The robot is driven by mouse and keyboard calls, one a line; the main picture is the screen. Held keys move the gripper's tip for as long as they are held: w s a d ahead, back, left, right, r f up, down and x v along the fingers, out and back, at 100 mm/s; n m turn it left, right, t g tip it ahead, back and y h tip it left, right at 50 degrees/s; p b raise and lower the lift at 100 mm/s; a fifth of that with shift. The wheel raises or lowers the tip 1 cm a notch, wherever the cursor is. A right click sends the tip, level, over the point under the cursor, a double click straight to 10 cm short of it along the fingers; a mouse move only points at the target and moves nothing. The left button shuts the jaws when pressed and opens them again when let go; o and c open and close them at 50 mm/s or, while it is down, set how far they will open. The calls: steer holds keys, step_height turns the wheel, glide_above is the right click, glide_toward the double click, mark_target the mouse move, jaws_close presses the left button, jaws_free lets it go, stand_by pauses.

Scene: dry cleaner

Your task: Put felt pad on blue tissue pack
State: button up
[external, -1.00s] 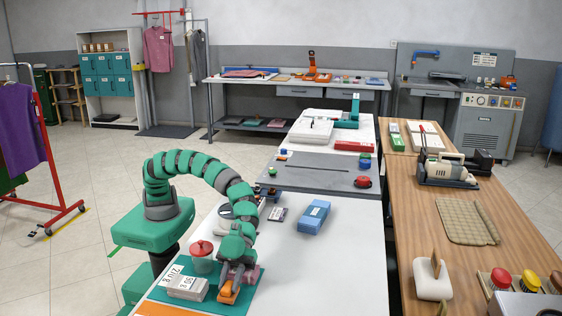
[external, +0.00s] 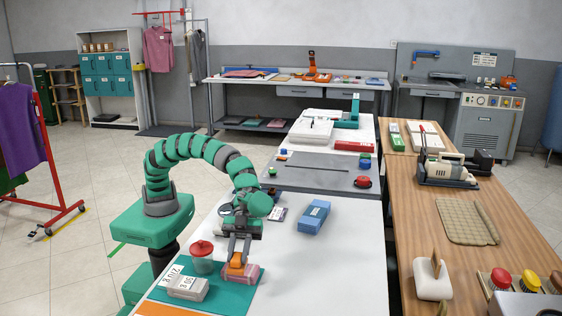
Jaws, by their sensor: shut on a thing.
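My gripper (external: 238,258) points down over the teal mat at the front of the white table, its fingers shut on a small orange piece, which looks like the felt pad (external: 236,266). The blue tissue pack (external: 314,217) lies flat on the white table, behind and to the right of my gripper, with a pale label on top. Nothing lies on it.
The white table (external: 330,270) is clear at right front.

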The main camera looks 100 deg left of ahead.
steer(key=w+a+f+n+t+y, duration=0.15)
steer(key=w+a+n+t, duration=0.25)
steer(key=a, duration=0.7)
steer(key=w+a+n+t+y, duration=0.3)
steer(key=a+n+t, duration=0.15)
steer(key=a, duration=0.65)
steer(key=s+a+n+t+y+p, duration=0.1)
steer(key=s+a+n+y, duration=0.3)
steer(key=a, duration=0.8)
steer(key=s+a+n+t+y+p, duration=0.15)
steer(key=s+a+n+y, duration=0.25)
steer(key=a, duration=0.8)
steer(key=b, duration=0.3)
glide_above(311, 211)
steer(key=shift+w+f+n, duration=0.1)
steer(key=shift+f+n, duration=0.15)
steer(key=shift+f, duration=0.25)
steer(key=shift+f+b, duration=1.45)
steer(key=shift+f, duration=0.3)
steer(key=shift+f, duration=0.1)
steer(key=o, duration=1)
